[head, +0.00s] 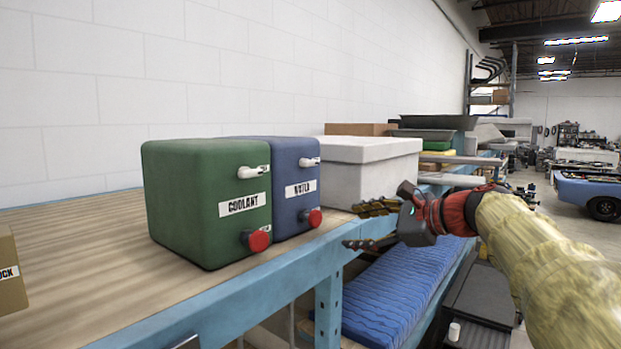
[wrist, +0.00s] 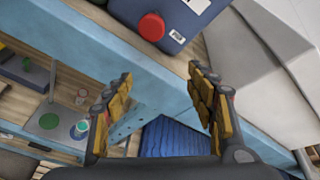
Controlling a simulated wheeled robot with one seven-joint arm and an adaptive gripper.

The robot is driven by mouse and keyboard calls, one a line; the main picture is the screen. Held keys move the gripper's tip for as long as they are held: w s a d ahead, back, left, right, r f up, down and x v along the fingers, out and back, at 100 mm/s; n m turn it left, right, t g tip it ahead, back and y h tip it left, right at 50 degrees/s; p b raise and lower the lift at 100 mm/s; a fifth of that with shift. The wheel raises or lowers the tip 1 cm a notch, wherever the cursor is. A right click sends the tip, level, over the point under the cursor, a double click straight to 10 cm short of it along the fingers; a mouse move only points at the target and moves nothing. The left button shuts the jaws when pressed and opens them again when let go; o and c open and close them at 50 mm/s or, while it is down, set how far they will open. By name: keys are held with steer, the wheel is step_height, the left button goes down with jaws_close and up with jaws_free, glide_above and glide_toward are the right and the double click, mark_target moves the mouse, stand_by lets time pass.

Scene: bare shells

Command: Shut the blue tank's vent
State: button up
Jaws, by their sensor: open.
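The blue tank (head: 296,186), labelled WATER, stands on the wooden bench top against the right side of the green tank (head: 205,200), labelled COOLANT. The blue tank has a white vent lever (head: 309,162) near its top and a red knob (head: 312,217) low on its front. In the wrist view the blue tank (wrist: 188,17) shows at the top with its red knob (wrist: 152,27); its vent is out of that view. My gripper (head: 362,226) is open and empty, off the bench's front edge to the right of the blue tank. Its fingers also show in the wrist view (wrist: 160,104).
A white lidded bin (head: 370,165) stands right of the blue tank. A brown box (head: 10,270) sits at the left edge. The blue bench edge (head: 240,300) runs along the front, with blue folded material (head: 385,300) below.

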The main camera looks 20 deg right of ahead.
mark_target(313, 163)
steer(key=a+r+m+t+y, duration=0.35)
steer(key=r+m, duration=0.35)
steer(key=r, duration=0.7)
steer(key=shift+g, duration=0.45)
steer(key=shift+f+p+x, duration=0.2)
steer(key=shift+p+x, duration=0.75)
steer(key=shift+x, duration=3)
steer(key=shift+s+a, duration=0.15)
steer(key=c, duration=0.3)
steer(key=c, duration=0.8)
steer(key=shift+c, duration=0.3)
